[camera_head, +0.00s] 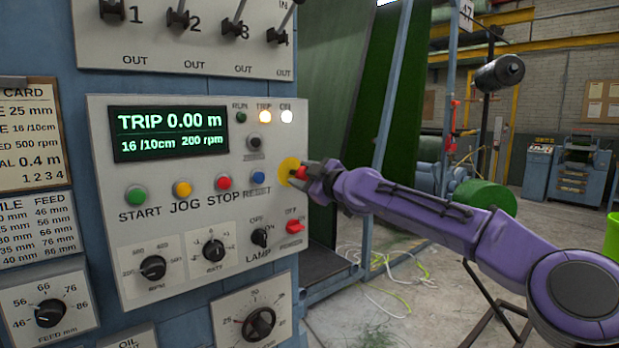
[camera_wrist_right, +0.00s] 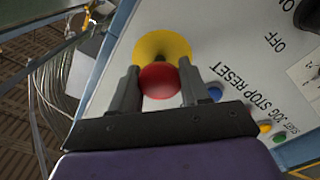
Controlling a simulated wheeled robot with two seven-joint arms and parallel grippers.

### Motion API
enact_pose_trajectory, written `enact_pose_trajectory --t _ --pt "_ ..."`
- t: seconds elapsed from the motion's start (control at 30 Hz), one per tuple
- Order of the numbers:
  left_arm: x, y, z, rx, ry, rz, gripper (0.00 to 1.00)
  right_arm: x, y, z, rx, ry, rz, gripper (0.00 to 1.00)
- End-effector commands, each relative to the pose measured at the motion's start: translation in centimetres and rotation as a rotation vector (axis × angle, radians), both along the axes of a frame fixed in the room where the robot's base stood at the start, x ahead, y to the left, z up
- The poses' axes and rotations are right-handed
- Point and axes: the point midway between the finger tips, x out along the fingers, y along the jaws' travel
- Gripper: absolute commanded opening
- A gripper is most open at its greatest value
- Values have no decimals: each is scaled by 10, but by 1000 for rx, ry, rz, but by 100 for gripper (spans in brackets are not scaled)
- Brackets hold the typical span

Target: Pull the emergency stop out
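The emergency stop is a red mushroom button (camera_head: 300,172) on a yellow disc (camera_head: 288,168) at the right edge of the control panel. My right gripper (camera_head: 306,173) comes in from the right, with its jaws at the red head. In the right wrist view, the red head (camera_wrist_right: 160,81) sits between the two dark fingers (camera_wrist_right: 160,84), which appear to touch it on both sides. A short dark stem shows between the head and the yellow disc (camera_wrist_right: 162,47). My left gripper is not in view.
The panel (camera_head: 110,215) carries START, JOG, STOP and RESET buttons, with the blue RESET button (camera_head: 257,171) close left of the gripper. The display (camera_head: 170,133) reads TRIP 0.00 m. A red switch (camera_head: 293,226) sits below.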

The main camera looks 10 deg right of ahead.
Motion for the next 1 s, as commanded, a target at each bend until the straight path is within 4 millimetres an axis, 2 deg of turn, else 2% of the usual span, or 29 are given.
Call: enact_pose_trajectory --t 0.03,0.07,0.1,0.33,0.43,0.63,0.8,1.0 --pt "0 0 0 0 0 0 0 0 1 -4 -3 6 4 59" --pt "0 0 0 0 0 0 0 0 1 -4 -3 6 3 69" --pt "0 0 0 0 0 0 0 0 1 -4 -1 6 3 69" --pt "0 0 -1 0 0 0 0 0 0 -2 -1 3 2 69" --pt "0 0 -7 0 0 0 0 -7 -3 -4 -2 2 1 69" --pt "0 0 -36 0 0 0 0 -46 -22 -7 -1 -1 1 69" --pt "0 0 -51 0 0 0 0 -80 -37 -5 1 0 1 69" --pt "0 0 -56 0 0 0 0 -97 -45 -3 -1 4 1 69"
